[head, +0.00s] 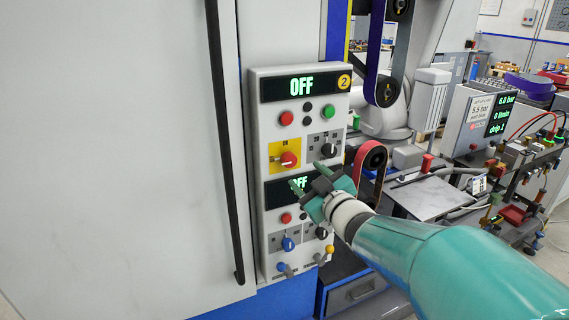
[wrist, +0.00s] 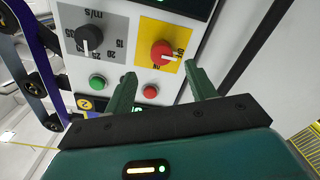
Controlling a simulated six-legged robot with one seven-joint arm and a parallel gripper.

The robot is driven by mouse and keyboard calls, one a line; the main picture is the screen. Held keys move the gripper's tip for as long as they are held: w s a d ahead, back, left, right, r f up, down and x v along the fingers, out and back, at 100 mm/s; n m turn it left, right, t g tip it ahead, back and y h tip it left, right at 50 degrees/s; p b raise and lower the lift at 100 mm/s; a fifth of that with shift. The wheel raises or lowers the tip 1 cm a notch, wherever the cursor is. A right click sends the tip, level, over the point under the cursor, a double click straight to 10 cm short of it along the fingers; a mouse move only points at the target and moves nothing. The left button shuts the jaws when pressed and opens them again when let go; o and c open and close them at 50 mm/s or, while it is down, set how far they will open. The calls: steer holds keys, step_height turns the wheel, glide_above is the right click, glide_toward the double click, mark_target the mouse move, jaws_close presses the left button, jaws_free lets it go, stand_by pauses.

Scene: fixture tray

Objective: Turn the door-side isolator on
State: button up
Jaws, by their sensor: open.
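The isolator is a red rotary knob (head: 288,159) on a yellow plate, on the door side of the grey control panel (head: 257,200). In the wrist view the picture is turned over, and the red knob (wrist: 163,54) shows just beyond and between my fingertips. My gripper (head: 308,177) is open and empty in front of the panel, apart from the knob. The upper display (head: 301,85) reads OFF. The lower display (head: 279,188) is partly hidden by my gripper; its visible letters end in FF.
A black selector knob (head: 328,150) on a grey plate is beside the isolator. Red (head: 286,118) and green (head: 327,111) buttons sit above them. A blue knob (head: 288,244) and toggle levers are lower. A door with a long black handle (head: 224,150) stands left; belt rollers (head: 386,91) are right.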

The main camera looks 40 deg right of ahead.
mark_target(292, 163)
steer(key=x, duration=0.8)
steer(key=c, duration=1)
